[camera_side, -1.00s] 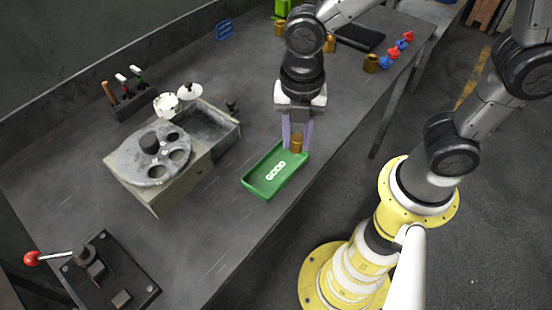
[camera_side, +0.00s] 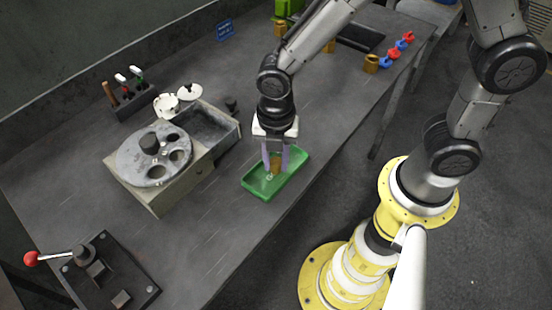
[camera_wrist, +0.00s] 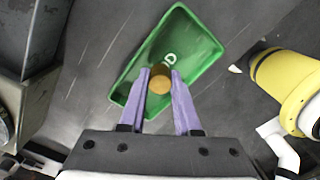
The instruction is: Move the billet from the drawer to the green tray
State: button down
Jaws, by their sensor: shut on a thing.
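The green tray (camera_side: 291,181) lies on the grey bench, with white lettering on its floor partly covered by my gripper. My gripper (camera_side: 275,166) points down over the tray's middle and is shut on the brass billet (camera_side: 275,166). In the wrist view the billet (camera_wrist: 160,80) sits between the two purple fingers (camera_wrist: 160,88), above the tray (camera_wrist: 200,52). I cannot tell whether the billet touches the tray floor. The open drawer (camera_side: 215,132) of the press unit is left of the tray and looks empty.
The press unit with its round holed plate (camera_side: 152,158) stands left of the tray. A white pot and lid (camera_side: 178,98) and a tool rack (camera_side: 130,95) are behind it. A lever fixture (camera_side: 105,272) is at front left. Brass, red and blue pieces (camera_side: 392,52) stand at the back right.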

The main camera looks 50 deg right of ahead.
aim_at(276, 161)
jog(key=shift+f, duration=0.1)
jog(key=c, duration=0.9)
grip_release()
notch_tip(276, 161, up, 12)
jog(key=f, duration=0.1)
jog(key=s+d+r+m+t, duration=0.2)
jog(key=s+d+r+m, duration=0.2)
jog(key=d+m, duration=0.3)
jog(key=s+d+r+m+t, duration=0.3)
jog(key=s+d+m, duration=0.4)
jog(key=m, duration=1)
jog(key=shift+d+r+m+t, duration=0.3)
jog(key=shift+d+r, duration=0.15)
jog(key=shift+r, duration=0.1)
jog(key=shift+s, duration=0.1)
